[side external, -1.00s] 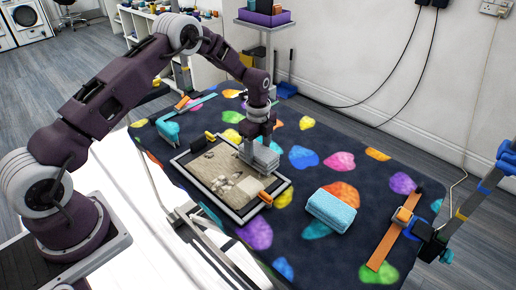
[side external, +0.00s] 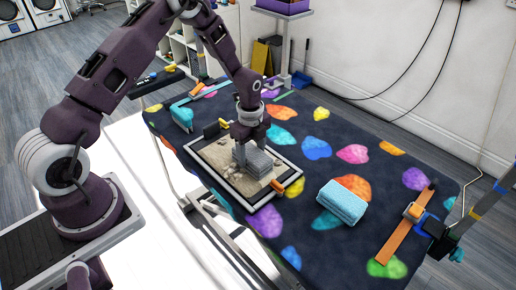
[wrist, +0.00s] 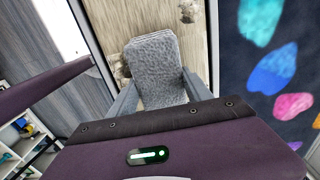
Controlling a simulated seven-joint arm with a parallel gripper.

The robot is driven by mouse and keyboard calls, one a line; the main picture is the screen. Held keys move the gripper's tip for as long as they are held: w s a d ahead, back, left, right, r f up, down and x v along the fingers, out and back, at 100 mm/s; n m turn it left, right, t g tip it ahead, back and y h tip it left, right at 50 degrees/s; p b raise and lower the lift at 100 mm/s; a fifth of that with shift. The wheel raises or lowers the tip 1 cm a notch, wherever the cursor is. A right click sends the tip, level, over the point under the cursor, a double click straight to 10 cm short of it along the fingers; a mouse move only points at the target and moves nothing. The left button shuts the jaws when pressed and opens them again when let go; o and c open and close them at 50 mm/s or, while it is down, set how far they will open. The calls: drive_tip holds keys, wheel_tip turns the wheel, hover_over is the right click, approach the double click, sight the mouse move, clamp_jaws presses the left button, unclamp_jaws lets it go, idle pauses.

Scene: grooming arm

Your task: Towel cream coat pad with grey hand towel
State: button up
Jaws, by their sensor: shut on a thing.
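The cream coat pad (side external: 213,156) lies flat in a dark-edged, pale frame on the patterned table. Small grey-brown patches show on its fur around the towel. My gripper (side external: 248,144) points down over the pad's middle and is shut on the folded grey hand towel (side external: 262,164). The towel appears to rest on the pad, though its underside is hidden. In the wrist view the towel (wrist: 153,68) sits between both fingers, with pad fur (wrist: 118,20) beyond it and a patch near its left edge.
An orange clip (side external: 278,186) and a yellow clip (side external: 224,125) stand at the pad's edges. A folded light-blue towel (side external: 342,202) lies to the right. An orange strap (side external: 400,237) lies near the table's right end. The table between pad and blue towel is clear.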

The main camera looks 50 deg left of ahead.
drive_tip(key=shift+s, duration=0.1)
drive_tip(key=s, duration=0.6)
drive_tip(key=shift+s, duration=0.25)
drive_tip(key=shift+s, duration=0.75)
drive_tip(key=shift+w, duration=3.75)
drive_tip(key=w+a, duration=0.4)
drive_tip(key=a, duration=0.1)
drive_tip(key=w+a, duration=0.4)
drive_tip(key=w, duration=0.1)
drive_tip(key=shift+a, duration=0.4)
drive_tip(key=shift+s, duration=0.2)
drive_tip(key=s, duration=0.8)
